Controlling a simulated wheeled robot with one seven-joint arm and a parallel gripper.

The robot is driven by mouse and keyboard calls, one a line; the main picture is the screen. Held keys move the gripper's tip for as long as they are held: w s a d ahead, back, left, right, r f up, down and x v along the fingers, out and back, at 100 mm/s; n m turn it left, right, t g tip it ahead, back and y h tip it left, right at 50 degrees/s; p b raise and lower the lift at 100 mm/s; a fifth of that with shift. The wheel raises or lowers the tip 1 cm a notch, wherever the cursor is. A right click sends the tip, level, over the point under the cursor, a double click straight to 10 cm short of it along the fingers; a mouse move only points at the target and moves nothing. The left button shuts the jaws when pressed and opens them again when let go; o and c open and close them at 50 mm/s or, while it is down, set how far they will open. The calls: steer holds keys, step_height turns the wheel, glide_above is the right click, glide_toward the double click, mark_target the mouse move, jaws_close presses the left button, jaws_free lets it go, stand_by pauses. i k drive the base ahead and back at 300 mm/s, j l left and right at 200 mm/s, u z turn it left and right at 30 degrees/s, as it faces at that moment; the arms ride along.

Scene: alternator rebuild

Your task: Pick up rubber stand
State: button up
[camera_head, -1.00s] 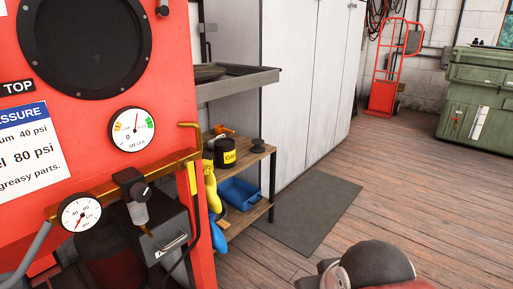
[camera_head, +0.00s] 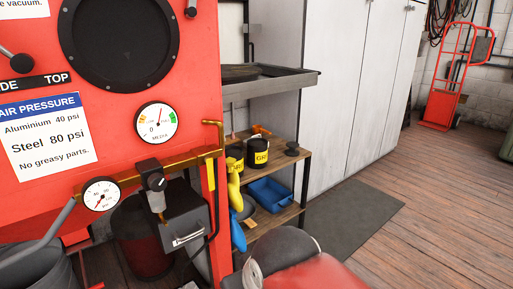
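A small black round piece (camera_head: 292,149), with a narrower middle, stands on the top shelf of a wooden rack (camera_head: 276,158), near its right end. It may be the rubber stand, but it is too small to be sure. It stands apart from a black pot with a yellow label (camera_head: 258,152) to its left. A grey and red part of my arm shows at the bottom of the picture. My gripper is not in view.
A red blasting cabinet (camera_head: 140,100) fills the left, with gauges and a brass pipe. A grey metal tray (camera_head: 275,86) juts out above the rack. A blue bin (camera_head: 268,193) sits on the lower shelf. Clear wooden floor and a grey mat (camera_head: 350,219) lie to the right.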

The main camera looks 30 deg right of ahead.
mark_target(293, 152)
steer(key=i+l+u, duration=0.25)
steer(key=l, duration=0.35)
steer(key=i+l+u, duration=0.1)
steer(key=l+u, duration=0.15)
steer(key=l, duration=0.35)
steer(key=i+l+u, duration=0.2)
steer(key=l, duration=0.4)
steer(key=l+u, duration=0.25)
steer(key=l, duration=2.6)
steer(key=i+u, duration=0.05)
steer(key=i, duration=0.05)
